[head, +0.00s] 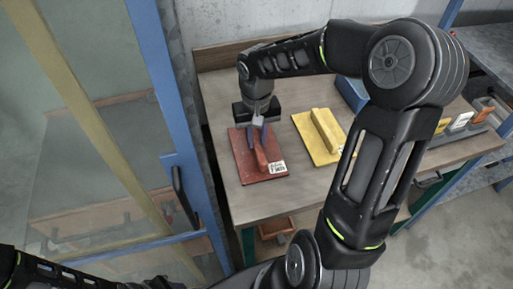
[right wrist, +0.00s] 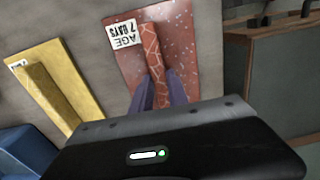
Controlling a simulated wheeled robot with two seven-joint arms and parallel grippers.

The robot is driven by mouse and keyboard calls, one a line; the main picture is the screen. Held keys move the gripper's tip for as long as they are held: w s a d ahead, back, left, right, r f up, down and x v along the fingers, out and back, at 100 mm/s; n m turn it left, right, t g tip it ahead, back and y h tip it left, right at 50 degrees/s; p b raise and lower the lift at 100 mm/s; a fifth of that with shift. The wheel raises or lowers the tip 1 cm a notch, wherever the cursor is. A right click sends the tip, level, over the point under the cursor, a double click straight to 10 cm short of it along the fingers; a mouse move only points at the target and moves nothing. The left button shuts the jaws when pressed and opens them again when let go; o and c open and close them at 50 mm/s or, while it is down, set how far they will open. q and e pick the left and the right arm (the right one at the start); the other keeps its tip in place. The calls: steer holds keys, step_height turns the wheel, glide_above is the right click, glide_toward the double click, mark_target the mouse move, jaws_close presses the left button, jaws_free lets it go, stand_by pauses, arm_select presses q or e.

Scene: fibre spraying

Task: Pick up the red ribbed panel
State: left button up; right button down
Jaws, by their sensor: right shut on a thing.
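The red ribbed panel (head: 248,167) lies flat on the wooden table, with a raised red bar along its middle and a white label at its near right corner. It also shows in the right wrist view (right wrist: 182,42), where the label reads "AGE 7 DAYS". My right gripper (head: 259,135) is over the far part of the panel, pointing down. Its purple fingers are shut on the raised bar (right wrist: 151,55), one on each side, in the right wrist view (right wrist: 157,88). My left gripper is not in view; only part of an arm shows at the lower left.
A yellow panel (head: 309,143) with a raised bar lies to the right on the table (head: 240,206). A blue box (head: 351,93) stands behind it. A blue-framed glass door (head: 172,100) stands close on the left. Several small items sit at the right end.

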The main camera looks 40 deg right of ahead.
steer(key=shift+r, duration=0.15)
step_height(320, 180, up, 10)
steer(key=b, duration=0.1)
stand_by(0.5)
stand_by(1.2)
steer(key=s+d+b, duration=0.3)
steer(key=shift+s+d, duration=0.25)
steer(key=shift+s, duration=0.1)
glide_above(258, 141)
steer(key=s+d, duration=0.3)
steer(key=s, duration=0.1)
steer(key=shift+w+d+f, duration=0.1)
steer(key=shift+f, duration=1.45)
steer(key=shift+w+f, duration=0.1)
steer(key=shift+f, duration=1.45)
